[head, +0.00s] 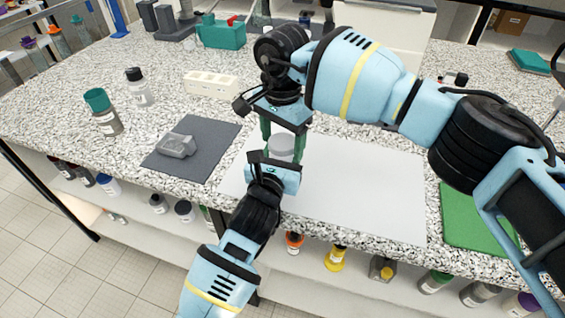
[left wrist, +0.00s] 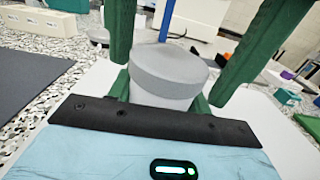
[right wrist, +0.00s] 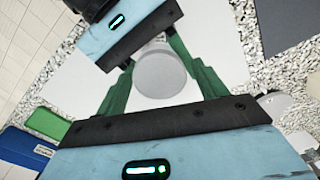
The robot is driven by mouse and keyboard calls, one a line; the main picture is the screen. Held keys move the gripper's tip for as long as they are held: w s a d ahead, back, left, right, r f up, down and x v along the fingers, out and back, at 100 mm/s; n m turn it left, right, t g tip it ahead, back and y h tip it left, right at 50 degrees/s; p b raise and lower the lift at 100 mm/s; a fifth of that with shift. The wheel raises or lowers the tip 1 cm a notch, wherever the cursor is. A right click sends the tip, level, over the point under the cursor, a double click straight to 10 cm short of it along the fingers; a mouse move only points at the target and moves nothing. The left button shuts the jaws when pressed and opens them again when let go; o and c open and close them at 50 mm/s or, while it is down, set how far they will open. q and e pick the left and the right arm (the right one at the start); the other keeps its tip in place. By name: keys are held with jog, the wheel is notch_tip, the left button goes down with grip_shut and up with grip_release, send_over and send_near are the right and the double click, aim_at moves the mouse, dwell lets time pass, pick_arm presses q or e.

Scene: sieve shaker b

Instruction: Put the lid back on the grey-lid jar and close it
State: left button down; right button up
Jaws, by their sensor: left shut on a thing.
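The grey-lid jar (head: 284,156) stands upright at the front of the pale sheet on the bench. Its round grey lid (left wrist: 168,68) sits on top of the pale body (left wrist: 160,98); how tightly it sits I cannot tell. The lid fills the middle of the right wrist view (right wrist: 160,73). My left gripper (head: 276,163) is shut on the jar body from the front edge, below the lid. My right gripper (head: 283,146) points down from above. Its green fingers hang on either side of the lid, spread wider than it, with gaps in the left wrist view.
Two bottles, teal-capped (head: 102,112) and black-capped (head: 138,88), stand farther left. The pale sheet (head: 370,190) is clear to the right.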

jog(key=c, duration=0.9)
jog(key=shift+m, duration=1.7)
jog(key=o, duration=1.1)
jog(key=shift+r, duration=0.15)
jog(key=shift+r, duration=2.2)
jog(key=shift+c, duration=0.4)
